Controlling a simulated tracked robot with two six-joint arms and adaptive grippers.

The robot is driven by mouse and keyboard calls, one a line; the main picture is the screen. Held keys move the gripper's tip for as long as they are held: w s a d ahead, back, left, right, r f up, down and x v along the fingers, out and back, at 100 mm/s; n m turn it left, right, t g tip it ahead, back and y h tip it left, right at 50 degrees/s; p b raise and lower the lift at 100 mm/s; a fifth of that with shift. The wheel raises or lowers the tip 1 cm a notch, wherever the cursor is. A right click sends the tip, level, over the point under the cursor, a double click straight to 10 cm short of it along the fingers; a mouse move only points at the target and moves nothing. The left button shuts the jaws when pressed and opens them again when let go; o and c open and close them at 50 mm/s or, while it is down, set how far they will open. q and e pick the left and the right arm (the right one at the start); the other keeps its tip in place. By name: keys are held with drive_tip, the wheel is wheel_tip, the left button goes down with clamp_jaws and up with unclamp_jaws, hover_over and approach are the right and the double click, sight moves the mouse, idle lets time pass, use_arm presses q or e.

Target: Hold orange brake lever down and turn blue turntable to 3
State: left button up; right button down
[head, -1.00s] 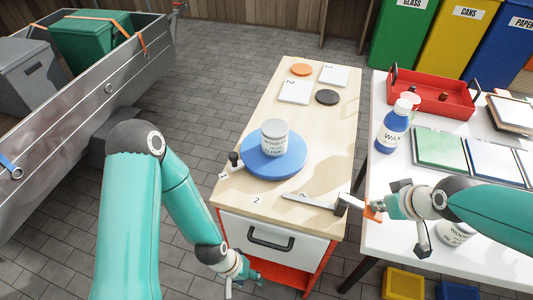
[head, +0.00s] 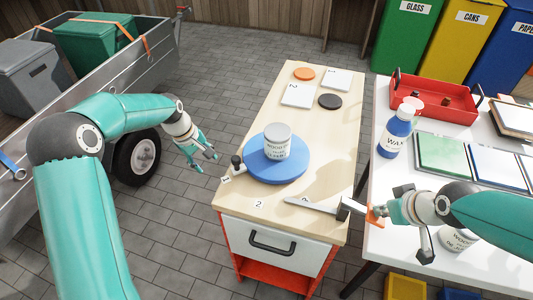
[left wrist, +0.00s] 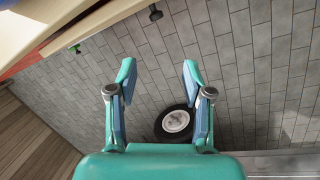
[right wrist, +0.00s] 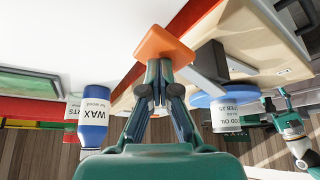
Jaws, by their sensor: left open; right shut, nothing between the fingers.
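The blue turntable (head: 276,170) sits on the workbench with a white wood oil can (head: 277,140) standing on it. Its black-knobbed handle (head: 237,162) points left, beside the number 1 mark (head: 226,180). The number 2 mark (head: 258,203) lies at the front; the 3 mark is partly covered by the grey lever bar. The orange brake lever pad (head: 375,214) juts past the bench's right edge. My right gripper (right wrist: 160,82) is shut and empty, its fingertips at the pad; contact is unclear. My left gripper (head: 208,163) is open and empty, left of the bench, apart from the handle.
A white table (head: 405,172) at right holds a blue wax bottle (head: 395,135), a red tray (head: 433,100) and panels. Orange and black discs and white numbered cards lie at the bench's far end. A metal trailer (head: 100,85) stands at left. Open floor separates it from the bench.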

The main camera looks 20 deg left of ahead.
use_arm(q)
drive_tip(key=w+r+t+y, duration=0.1)
drive_tip(key=w+r, duration=0.5)
drive_tip(key=r, duration=0.1)
drive_tip(key=n+g+h, duration=0.3)
drive_tip(key=n+h, duration=0.1)
drive_tip(key=n, duration=0.1)
approach(235, 157)
drive_tip(key=x, duration=0.9)
drive_tip(key=shift+s+d+f, duration=0.1)
drive_tip(key=shift+d+f, duration=0.05)
drive_tip(key=shift+f, duration=0.1)
drive_tip(key=shift+c, duration=0.4)
clamp_jaws()
